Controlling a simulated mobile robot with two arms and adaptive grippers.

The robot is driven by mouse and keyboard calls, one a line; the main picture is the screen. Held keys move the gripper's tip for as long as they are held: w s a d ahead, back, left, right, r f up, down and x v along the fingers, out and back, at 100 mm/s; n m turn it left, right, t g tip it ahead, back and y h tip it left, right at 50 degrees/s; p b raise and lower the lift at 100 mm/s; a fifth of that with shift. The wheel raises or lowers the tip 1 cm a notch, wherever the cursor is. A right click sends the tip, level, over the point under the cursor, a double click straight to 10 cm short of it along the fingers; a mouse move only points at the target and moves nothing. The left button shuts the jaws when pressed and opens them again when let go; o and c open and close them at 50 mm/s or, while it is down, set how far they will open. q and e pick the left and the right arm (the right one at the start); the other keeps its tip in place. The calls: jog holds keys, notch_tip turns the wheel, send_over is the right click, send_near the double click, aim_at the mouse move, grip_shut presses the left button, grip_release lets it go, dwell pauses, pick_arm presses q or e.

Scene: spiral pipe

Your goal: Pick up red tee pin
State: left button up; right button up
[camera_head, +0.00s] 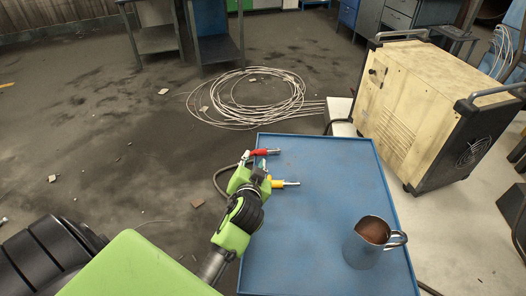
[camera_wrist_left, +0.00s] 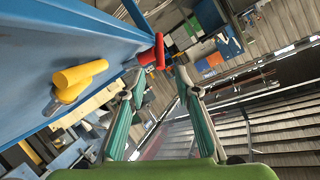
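The red tee pin (camera_head: 264,152) sticks through the left rim of the blue table near its far left corner. In the left wrist view the red tee pin (camera_wrist_left: 159,52) shows just beyond my fingertips, roughly between them. My left gripper (camera_head: 255,161) is just beside the red pin's handle, at the table's edge. In the wrist view my left gripper (camera_wrist_left: 160,78) has its fingers apart with nothing between them. I cannot tell whether a fingertip touches the pin. My right gripper is not in view.
A yellow tee pin (camera_head: 278,183) sits on the same rim, close to my left gripper; it also shows in the wrist view (camera_wrist_left: 78,78). A jug (camera_head: 366,246) stands on the blue table (camera_head: 320,215). A beige machine (camera_head: 420,100) stands at the right. Coiled cable (camera_head: 250,100) lies beyond.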

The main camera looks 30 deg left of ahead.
aim_at(255, 153)
pick_arm(q)
jog(key=shift+w+a, duration=0.25)
jog(key=shift+w, duration=0.15)
jog(key=p+x, duration=0.1)
jog(key=x, duration=0.3)
jog(key=shift+w+a+f, duration=0.1)
jog(key=shift+w+f, duration=0.1)
jog(key=shift+r, duration=0.1)
grip_shut()
